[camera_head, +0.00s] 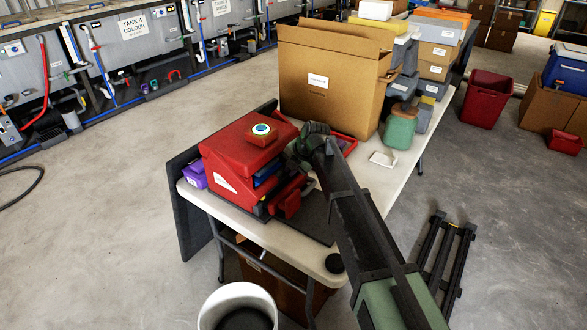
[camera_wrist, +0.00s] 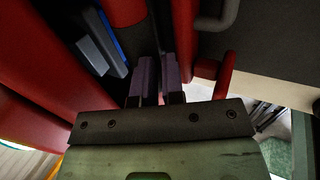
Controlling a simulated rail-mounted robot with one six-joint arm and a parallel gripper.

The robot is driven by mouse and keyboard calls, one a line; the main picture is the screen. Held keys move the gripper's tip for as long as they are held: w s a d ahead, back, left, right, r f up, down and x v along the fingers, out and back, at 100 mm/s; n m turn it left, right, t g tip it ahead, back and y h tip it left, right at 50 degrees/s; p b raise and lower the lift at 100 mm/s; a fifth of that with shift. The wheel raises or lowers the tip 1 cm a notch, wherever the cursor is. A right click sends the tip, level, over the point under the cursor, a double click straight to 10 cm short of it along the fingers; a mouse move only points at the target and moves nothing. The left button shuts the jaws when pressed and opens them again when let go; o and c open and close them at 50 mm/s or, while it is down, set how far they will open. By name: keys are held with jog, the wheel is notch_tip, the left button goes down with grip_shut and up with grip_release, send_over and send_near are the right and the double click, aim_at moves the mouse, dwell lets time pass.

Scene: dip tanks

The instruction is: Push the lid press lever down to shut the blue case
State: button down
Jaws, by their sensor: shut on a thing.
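The red lid press (camera_head: 238,165) stands on the near left part of the table, with a round white, green and blue button-like disc on top. The blue case (camera_head: 268,172) shows only partly in its open side; a blue edge (camera_wrist: 113,38) also shows in the wrist view. My gripper (camera_wrist: 156,75) is at the right side of the press, its two fingers close together. They are shut on a narrow dark bar, seemingly the lid press lever (camera_wrist: 160,25), mostly hidden between them. In the head view my wrist hides the fingertips.
A red bent rod (camera_wrist: 225,75) is just right of the fingers. A large cardboard box (camera_head: 325,85) stands behind my wrist, with a green jar (camera_head: 400,128) beside it. A purple box (camera_head: 195,176) sits left of the press. The table's front right part is largely clear.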

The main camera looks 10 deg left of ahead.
jog(key=shift+s+a+f, duration=0.1)
jog(key=shift+f, duration=0.05)
jog(key=shift+s+d+r+p, duration=0.1)
jog(key=shift+d+r+p, duration=0.15)
jog(key=shift+r+p, duration=0.3)
jog(key=s+d+r+p, duration=0.3)
jog(key=d+r+p, duration=0.6)
jog(key=shift+s, duration=0.35)
jog(key=shift+f, duration=0.1)
